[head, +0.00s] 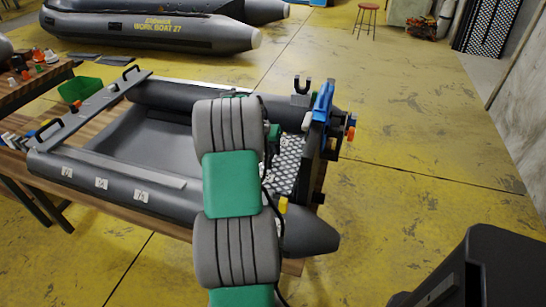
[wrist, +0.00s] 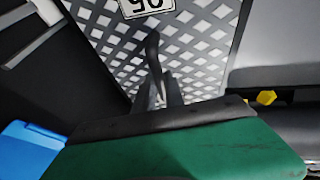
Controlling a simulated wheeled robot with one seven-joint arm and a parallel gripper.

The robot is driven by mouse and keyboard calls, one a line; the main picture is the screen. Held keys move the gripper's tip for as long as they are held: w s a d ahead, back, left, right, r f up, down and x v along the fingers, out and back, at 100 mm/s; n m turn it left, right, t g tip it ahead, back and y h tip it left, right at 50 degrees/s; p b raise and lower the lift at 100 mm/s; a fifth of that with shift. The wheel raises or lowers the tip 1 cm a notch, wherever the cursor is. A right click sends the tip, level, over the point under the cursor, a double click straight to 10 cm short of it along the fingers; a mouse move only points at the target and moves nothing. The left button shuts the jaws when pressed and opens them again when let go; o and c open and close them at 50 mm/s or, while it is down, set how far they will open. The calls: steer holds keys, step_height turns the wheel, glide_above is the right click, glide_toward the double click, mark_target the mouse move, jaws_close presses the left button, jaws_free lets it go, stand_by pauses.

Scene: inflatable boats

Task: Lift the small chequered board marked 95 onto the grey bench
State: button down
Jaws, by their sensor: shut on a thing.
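The chequered board (head: 287,165) is at the right end of the inflatable boat, close to the transom, partly hidden behind my arm. In the wrist view the board (wrist: 195,50) fills the upper middle, with a white plate marked 95 (wrist: 147,7) upside down at the top edge. My gripper (wrist: 158,90) is shut on the board, its dark fingers over the lattice pattern. How far the board is off the boat floor I cannot tell. The grey bench (head: 92,108), a plank with black handles, lies across the left part of the boat.
The boat (head: 150,185) rests on a wooden table. A blue clamp-like part (head: 322,103) stands on the transom right of the board. A green bin (head: 78,89) is beyond the bench. The boat's grey floor (head: 155,135) between bench and arm looks clear.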

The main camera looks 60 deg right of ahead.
steer(key=shift+d+r, duration=0.1)
steer(key=shift+r, duration=0.8)
steer(key=shift+w+r, duration=0.1)
steer(key=shift+w, duration=0.3)
steer(key=w+a+p, duration=0.2)
steer(key=w+a, duration=0.1)
steer(key=w, duration=1.5)
step_height(320, 180, up, 16)
steer(key=p, duration=1.5)
steer(key=shift+w, duration=0.3)
steer(key=shift+a, duration=0.1)
